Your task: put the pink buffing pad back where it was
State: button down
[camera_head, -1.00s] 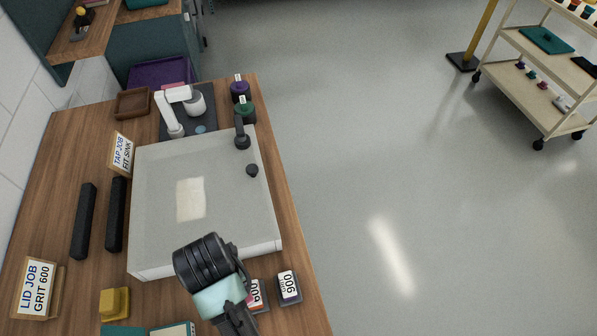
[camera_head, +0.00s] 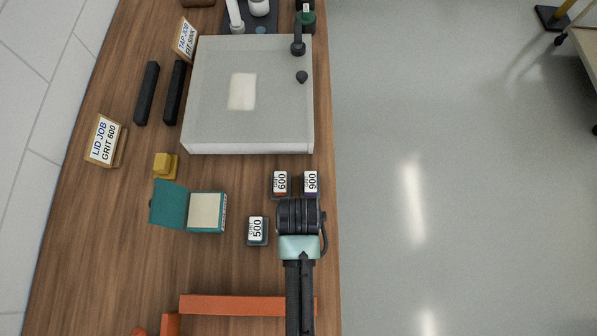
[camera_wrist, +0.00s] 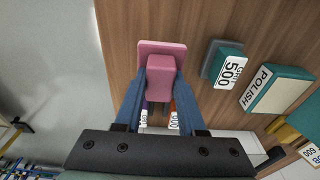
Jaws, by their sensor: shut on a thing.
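The pink buffing pad (camera_wrist: 161,62) is between the two blue fingers of my gripper (camera_wrist: 160,85) in the wrist view, with wood bench top behind it. The fingers are shut on its narrower block, and its wider flat plate faces away. I cannot tell whether it touches the bench. In the head view my dark wrist (camera_head: 300,215) hides the pad and the fingers. It is over the right edge of the bench, right of the GRIT 500 block (camera_head: 257,231) and just in front of the 600 block (camera_head: 280,184) and 900 block (camera_head: 311,182).
An open teal box with a cream pad (camera_head: 206,211) and a yellow block (camera_head: 164,166) lie to the left. The grey sink unit (camera_head: 215,120) stands behind. A LID JOB GRIT 600 sign (camera_head: 103,139) is far left. An orange bar (camera_head: 235,305) lies in front. Bare wood surrounds the 500 block.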

jog(key=shift+f, duration=1.9)
jog(key=shift+s+f, duration=0.1)
jog(key=shift+f, duration=0.05)
jog(key=c, duration=0.5)
grip_release()
